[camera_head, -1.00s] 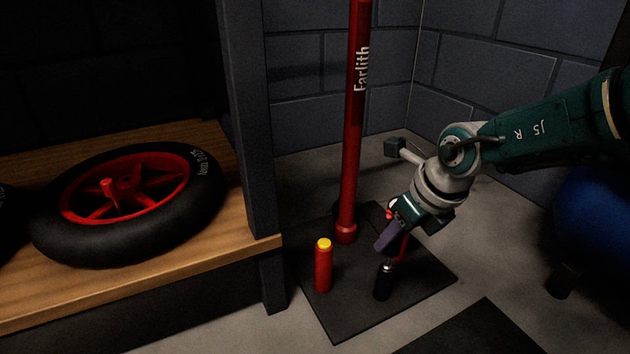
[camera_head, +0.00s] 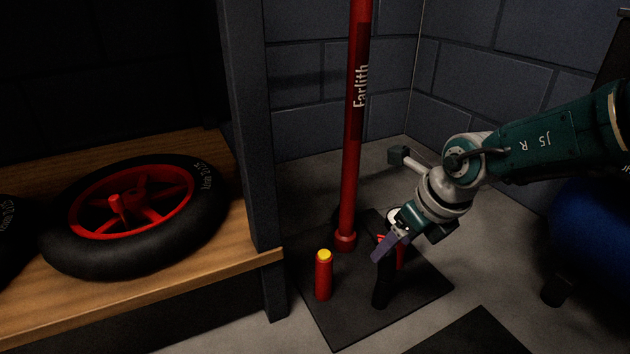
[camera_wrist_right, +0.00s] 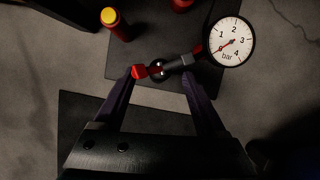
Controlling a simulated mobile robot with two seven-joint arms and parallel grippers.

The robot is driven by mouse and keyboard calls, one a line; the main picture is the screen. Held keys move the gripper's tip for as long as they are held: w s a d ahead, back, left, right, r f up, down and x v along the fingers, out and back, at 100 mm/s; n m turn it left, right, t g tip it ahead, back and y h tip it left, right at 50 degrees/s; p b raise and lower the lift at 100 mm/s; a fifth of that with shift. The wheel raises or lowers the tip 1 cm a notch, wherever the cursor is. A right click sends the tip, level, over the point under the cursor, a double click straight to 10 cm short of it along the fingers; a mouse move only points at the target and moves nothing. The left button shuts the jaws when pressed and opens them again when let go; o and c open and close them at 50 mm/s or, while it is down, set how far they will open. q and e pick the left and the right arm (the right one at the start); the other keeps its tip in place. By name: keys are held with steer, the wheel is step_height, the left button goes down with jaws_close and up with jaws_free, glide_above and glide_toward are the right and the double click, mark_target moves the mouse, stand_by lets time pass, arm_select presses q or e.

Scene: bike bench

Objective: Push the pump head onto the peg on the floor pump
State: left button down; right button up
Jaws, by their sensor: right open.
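The floor pump has a tall red barrel (camera_head: 352,130) on a black base plate (camera_head: 425,285). A black post (camera_head: 381,290) stands on the plate; this looks like the peg, and its top is partly hidden by my right gripper (camera_head: 383,252). In the right wrist view the pump head (camera_wrist_right: 158,70), dark with a red lever (camera_wrist_right: 139,72), lies between the tips of my open right gripper (camera_wrist_right: 160,77). A dark round end shows at the head, but I cannot tell how far down the head sits. My left gripper is out of view.
A red post with a yellow top (camera_head: 324,275) stands left of the black post. The white gauge (camera_wrist_right: 231,43) is close right of the fingers. A wooden bench (camera_head: 235,262) with a wheel (camera_head: 135,215) is at the left. A blue object (camera_head: 590,235) is at the right.

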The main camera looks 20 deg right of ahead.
steer(key=p+v, duration=0.7)
steer(key=p, duration=0.1)
steer(key=shift+r+p, duration=0.35)
steer(key=shift+r, duration=0.05)
